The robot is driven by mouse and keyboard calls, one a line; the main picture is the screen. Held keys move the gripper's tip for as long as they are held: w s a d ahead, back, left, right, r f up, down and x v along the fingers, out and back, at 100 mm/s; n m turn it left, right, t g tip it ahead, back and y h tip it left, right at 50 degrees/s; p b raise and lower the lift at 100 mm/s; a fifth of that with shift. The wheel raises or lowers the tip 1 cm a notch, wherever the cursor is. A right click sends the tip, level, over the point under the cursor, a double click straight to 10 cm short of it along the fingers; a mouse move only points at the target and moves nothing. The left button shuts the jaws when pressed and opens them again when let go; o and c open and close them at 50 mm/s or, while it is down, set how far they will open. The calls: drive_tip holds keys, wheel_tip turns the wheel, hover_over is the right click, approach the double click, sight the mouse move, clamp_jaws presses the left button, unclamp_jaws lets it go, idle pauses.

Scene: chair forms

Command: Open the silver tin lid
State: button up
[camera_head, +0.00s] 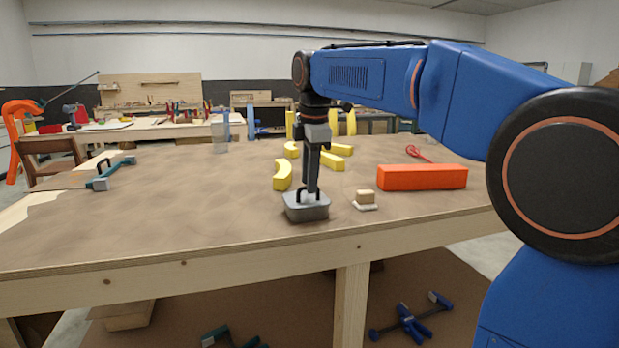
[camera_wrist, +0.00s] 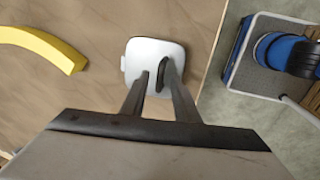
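The silver tin (camera_head: 307,212) stands on the wooden workbench near its front edge, with its lid on. The lid shows from above as a pale rounded square (camera_wrist: 172,50) in the wrist view. A dark arched handle (camera_wrist: 163,77) stands up from the lid. My gripper (camera_head: 310,193) points straight down over the lid, its fingertips at handle height. In the wrist view, my gripper's (camera_wrist: 154,77) fingers are apart, with a pale gap showing between them. The handle lies close to the right finger; whether they touch is unclear.
Yellow curved and straight pieces (camera_head: 283,175) lie behind the tin. A small wooden block (camera_head: 365,198) on a pale base stands just right of it, and an orange-red bar (camera_head: 422,177) farther right. A teal clamp (camera_head: 110,172) lies far left. The bench's left front is clear.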

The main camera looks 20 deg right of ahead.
clamp_jaws()
idle(1.4)
